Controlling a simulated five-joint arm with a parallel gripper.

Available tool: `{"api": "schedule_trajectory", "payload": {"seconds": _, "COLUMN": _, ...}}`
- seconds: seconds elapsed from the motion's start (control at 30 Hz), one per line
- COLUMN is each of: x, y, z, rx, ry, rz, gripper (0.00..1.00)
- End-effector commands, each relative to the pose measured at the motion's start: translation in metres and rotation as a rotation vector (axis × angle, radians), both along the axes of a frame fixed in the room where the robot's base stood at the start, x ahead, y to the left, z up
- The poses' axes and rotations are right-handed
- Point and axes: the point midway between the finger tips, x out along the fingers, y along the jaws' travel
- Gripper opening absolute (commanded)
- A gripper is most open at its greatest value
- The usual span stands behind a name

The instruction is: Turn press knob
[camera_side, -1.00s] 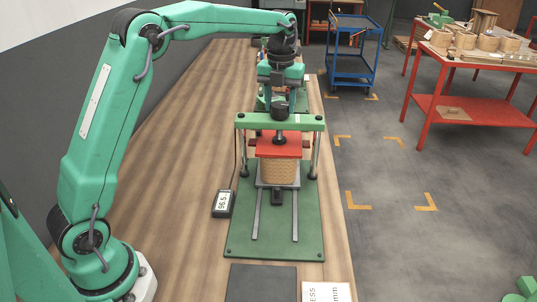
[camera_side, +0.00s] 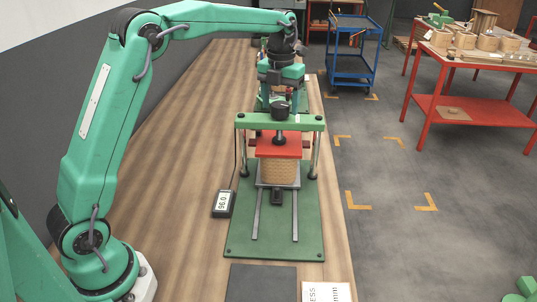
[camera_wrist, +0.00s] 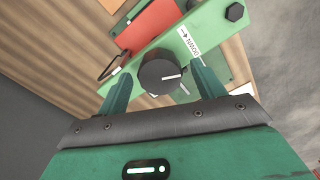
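The press knob is a black round knob (camera_wrist: 158,74) with a white mark, on top of the press's green crossbar (camera_side: 307,122). In the side view the knob (camera_side: 281,108) stands upright at the middle of the bar. My gripper (camera_wrist: 163,68) points down over the knob, one finger on each side of it. Small gaps show between the fingers and the knob, so it looks open. In the side view my gripper (camera_side: 281,96) is just above the knob. A red plate (camera_side: 272,146) and a tan coil block (camera_side: 278,172) sit under the bar.
A small display (camera_side: 222,203) left of the press appears to read 96.0. Two posts hold the crossbar above a green base (camera_side: 270,238). A label with an arrow (camera_wrist: 188,40) is on the crossbar. The wooden bench is clear to the left.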

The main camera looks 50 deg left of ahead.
Motion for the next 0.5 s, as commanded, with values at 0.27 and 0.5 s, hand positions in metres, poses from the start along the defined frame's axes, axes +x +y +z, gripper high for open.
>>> {"api": "schedule_trajectory", "payload": {"seconds": 0.27, "x": 0.000, "y": 0.000, "z": -0.001, "rx": 0.000, "ry": 0.002, "rz": 0.001, "gripper": 0.68}}
{"api": "schedule_trajectory", "payload": {"seconds": 0.5, "x": 0.000, "y": 0.000, "z": 0.009, "rx": 0.000, "ry": 0.001, "rz": 0.001, "gripper": 0.68}}
